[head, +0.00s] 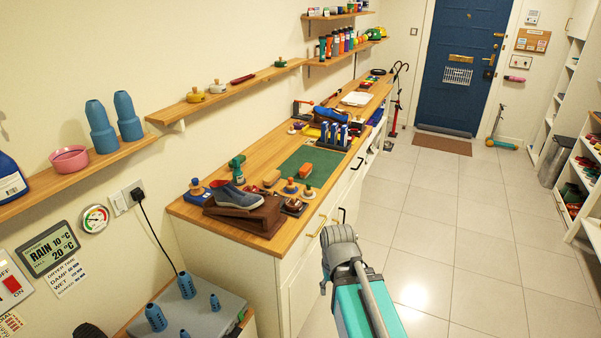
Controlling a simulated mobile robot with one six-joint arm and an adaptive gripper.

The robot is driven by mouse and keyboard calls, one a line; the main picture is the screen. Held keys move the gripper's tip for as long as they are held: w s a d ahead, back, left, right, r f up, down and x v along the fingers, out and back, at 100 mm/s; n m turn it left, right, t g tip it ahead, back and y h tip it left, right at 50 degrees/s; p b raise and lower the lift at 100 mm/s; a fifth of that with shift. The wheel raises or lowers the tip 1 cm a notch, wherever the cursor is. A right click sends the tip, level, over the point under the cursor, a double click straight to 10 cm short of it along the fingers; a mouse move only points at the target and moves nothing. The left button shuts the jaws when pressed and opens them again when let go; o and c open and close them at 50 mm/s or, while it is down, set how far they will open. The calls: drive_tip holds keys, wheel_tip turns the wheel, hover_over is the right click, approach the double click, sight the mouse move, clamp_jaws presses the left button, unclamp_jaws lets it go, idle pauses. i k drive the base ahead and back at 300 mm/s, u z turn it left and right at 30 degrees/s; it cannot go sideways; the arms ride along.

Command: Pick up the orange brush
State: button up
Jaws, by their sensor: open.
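A small orange-brown item (271,178) lies on the wooden counter, between the grey-blue shoe (238,196) and the green mat (309,168). It could be the orange brush, but it is too small here to tell. Orange-topped knobbed items (290,186) stand just right of it, near the counter's front edge. My arm, teal and grey, rises at the lower middle, in front of the counter and apart from these items. No gripper fingers can be made out on it.
The shoe rests on a brown stand (248,216) at the counter's near end. A green bottle (237,169) stands behind it. Blue containers (334,133) stand past the mat. A wall shelf (222,94) runs above the counter. The tiled floor (440,220) to the right is clear.

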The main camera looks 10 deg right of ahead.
sight(306, 170)
drive_tip(key=z, duration=0.1)
drive_tip(key=i, duration=1)
drive_tip(key=u, duration=0.05)
